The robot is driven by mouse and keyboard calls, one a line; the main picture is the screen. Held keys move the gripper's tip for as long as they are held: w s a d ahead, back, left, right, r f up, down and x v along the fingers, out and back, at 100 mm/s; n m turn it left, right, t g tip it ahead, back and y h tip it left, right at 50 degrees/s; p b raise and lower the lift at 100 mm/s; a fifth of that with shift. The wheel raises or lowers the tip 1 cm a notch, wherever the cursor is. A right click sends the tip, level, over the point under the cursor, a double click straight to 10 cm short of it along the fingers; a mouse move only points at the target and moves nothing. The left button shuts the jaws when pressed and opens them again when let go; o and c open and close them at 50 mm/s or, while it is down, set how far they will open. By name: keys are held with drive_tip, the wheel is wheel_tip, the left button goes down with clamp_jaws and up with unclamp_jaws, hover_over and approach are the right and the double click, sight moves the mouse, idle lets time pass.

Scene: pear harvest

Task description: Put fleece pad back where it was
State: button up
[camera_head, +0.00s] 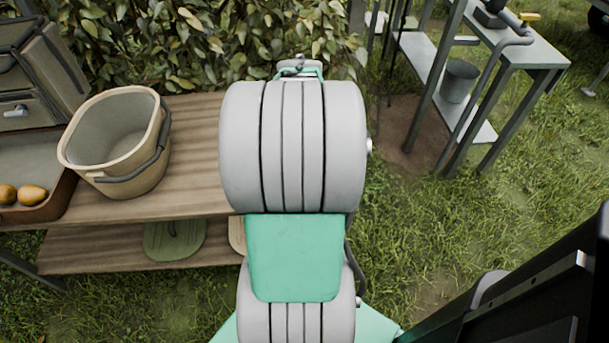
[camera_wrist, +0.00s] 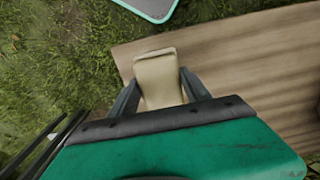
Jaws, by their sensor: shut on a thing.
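The fleece pad, a small cream, rounded-cornered piece (camera_wrist: 157,72), sits between the two grey fingers of my gripper (camera_wrist: 160,82) in the wrist view. The fingers are closed on its sides. It is over the brown wooden boards near their end, with grass to the left. I cannot tell whether it touches the wood. In the head view my arm hides the gripper. A cream edge (camera_head: 237,235) shows at the lower shelf (camera_head: 100,257) beside my arm; I cannot tell whether it is the same pad.
The wooden bench (camera_head: 195,150) carries a beige bucket (camera_head: 113,178) with a dark handle and a brown tray (camera_head: 52,205) with pears. A dull green flat thing (camera_head: 174,240) lies on the lower shelf. A metal-legged table (camera_head: 530,52) stands at the back right. Grass is open at right.

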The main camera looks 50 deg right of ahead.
drive_tip(key=shift+w+d+f, duration=0.25)
drive_tip(key=shift+d+f, duration=0.5)
drive_tip(key=shift+f, duration=0.2)
drive_tip(key=shift+d+f+b, duration=0.15)
drive_tip(key=shift+f+b, duration=0.1)
drive_tip(key=shift+f, duration=0.65)
drive_tip(key=shift+d+f+b, duration=0.15)
drive_tip(key=shift+f+b, duration=0.1)
drive_tip(key=shift+f, duration=0.65)
drive_tip(key=shift+f, duration=0.15)
drive_tip(key=o, duration=1.3)
